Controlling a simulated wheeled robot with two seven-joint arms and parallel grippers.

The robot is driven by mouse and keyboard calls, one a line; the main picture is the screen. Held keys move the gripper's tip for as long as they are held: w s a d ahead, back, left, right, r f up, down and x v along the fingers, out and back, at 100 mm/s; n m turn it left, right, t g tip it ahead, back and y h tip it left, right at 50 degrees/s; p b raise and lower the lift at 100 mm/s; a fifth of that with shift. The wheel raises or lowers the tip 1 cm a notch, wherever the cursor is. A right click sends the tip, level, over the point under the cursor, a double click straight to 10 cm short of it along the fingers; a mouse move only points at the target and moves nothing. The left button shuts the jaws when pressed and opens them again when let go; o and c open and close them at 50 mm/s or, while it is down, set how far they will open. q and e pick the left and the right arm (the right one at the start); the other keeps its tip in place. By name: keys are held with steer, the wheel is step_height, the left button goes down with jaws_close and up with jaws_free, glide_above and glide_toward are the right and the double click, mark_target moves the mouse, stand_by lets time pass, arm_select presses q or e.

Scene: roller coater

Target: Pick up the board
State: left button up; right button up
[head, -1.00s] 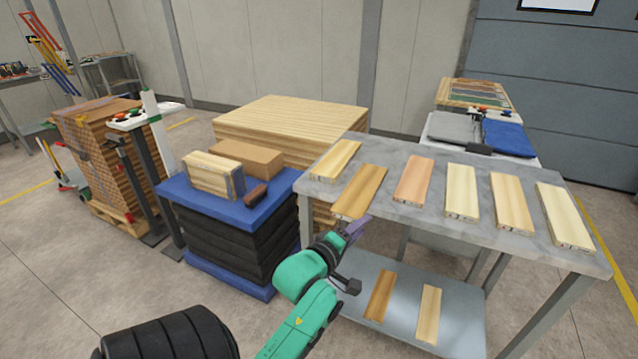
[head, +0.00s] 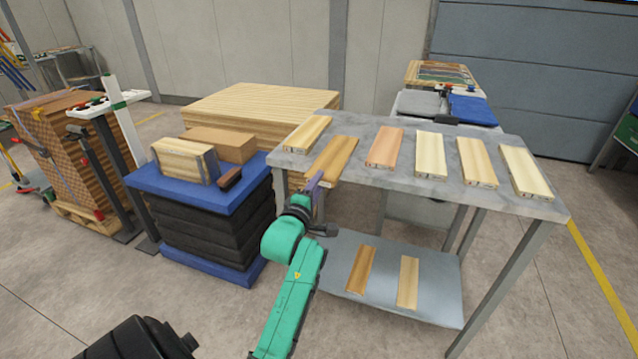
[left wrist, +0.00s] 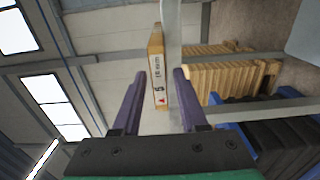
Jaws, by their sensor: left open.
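Several boards lie side by side on a grey table. The darker brown board (head: 335,156), second from the left, has its near end over the table's front edge. My left gripper (head: 317,184) is at that near end, open, its purple fingers beside it. In the left wrist view, the end face of a board (left wrist: 157,72) with a printed label shows between the two open fingers (left wrist: 160,90). I cannot tell whether the fingers touch it. My right gripper is not in view.
The grey table (head: 520,205) has a lower shelf (head: 335,275) with two more boards. A blue-topped black stack (head: 215,225) with boxes stands close to the left of my arm. A large wood stack (head: 260,105) is behind. Floor is free at the right.

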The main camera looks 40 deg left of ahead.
arm_select(q)
steer(key=shift+c, duration=0.6)
jaws_close()
steer(key=shift+d+f, duration=0.1)
steer(key=shift+f, duration=0.05)
stand_by(0.6)
